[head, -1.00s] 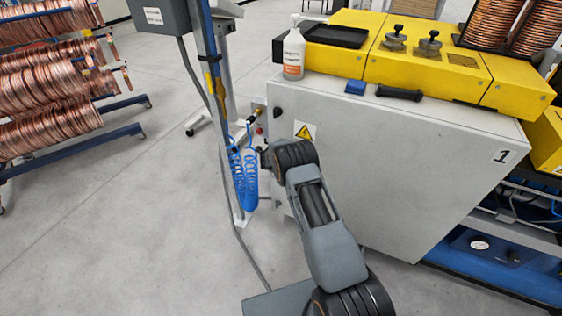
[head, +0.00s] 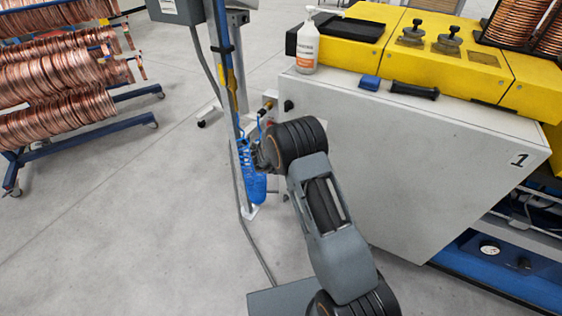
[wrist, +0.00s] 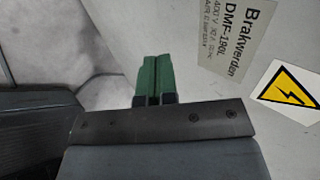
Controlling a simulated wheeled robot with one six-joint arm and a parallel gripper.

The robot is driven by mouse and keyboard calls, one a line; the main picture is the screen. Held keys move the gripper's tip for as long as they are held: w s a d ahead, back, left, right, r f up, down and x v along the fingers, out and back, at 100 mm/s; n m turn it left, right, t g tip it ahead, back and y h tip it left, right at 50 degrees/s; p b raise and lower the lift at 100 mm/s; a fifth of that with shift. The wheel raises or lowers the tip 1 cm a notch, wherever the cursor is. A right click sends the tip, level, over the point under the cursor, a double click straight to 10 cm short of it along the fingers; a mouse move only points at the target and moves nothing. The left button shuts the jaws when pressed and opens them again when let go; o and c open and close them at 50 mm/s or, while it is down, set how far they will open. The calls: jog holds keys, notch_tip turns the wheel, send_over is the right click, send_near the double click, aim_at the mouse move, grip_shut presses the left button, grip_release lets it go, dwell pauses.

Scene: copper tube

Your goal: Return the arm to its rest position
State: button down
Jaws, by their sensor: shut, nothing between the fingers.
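My arm reaches up from the bottom of the head view, bent at its dark round joint, in front of the grey machine cabinet (head: 410,165). The arm's own joint hides the gripper in the head view. In the wrist view my gripper (wrist: 153,75) shows as two green fingers side by side, shut with nothing between them. The cabinet's grey face with a label (wrist: 243,35) and a yellow warning sign (wrist: 288,95) lies to the right of the fingers. I cannot tell the exact gap between gripper and cabinet.
A blue coiled hose (head: 250,170) hangs by a post (head: 226,80) close left of my arm. A white bottle (head: 307,45) and a black handle (head: 414,90) are on the cabinet top. A rack of copper coils (head: 60,85) stands at the left. Open floor (head: 110,230) lies at lower left.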

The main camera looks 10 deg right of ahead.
jog(key=shift+v, duration=0.8)
